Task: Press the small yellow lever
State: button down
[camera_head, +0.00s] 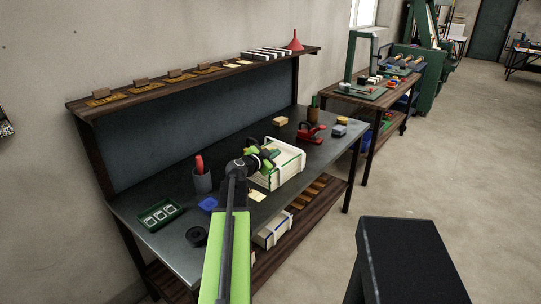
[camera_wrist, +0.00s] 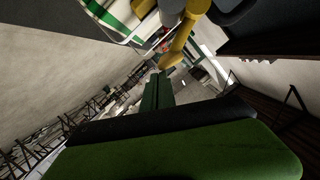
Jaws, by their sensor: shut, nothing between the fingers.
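A yellow lever-like piece (camera_wrist: 181,43) shows at the top middle of the wrist view, next to a white box with green stripes (camera_wrist: 112,18). In the head view the pale box with green edging (camera_head: 288,170) sits on the workbench. My gripper (camera_head: 264,158) is at the box's near left side, shut and empty. A broad green part of my gripper fills the bottom of the wrist view. In the head view my arm and gripper hide part of the box, and I cannot pick out the lever there. I cannot tell whether the gripper touches it.
The workbench (camera_head: 150,240) also holds a green tray (camera_head: 160,215), a dark cup with a red item (camera_head: 202,182), a black ring (camera_head: 196,236) and a red tool (camera_head: 311,133). A shelf (camera_head: 190,82) runs above the back.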

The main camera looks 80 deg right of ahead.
jog(key=r+p+v, duration=0.2)
jog(key=p+v, duration=0.1)
jog(key=v, duration=0.8)
jog(key=shift+r, duration=0.1)
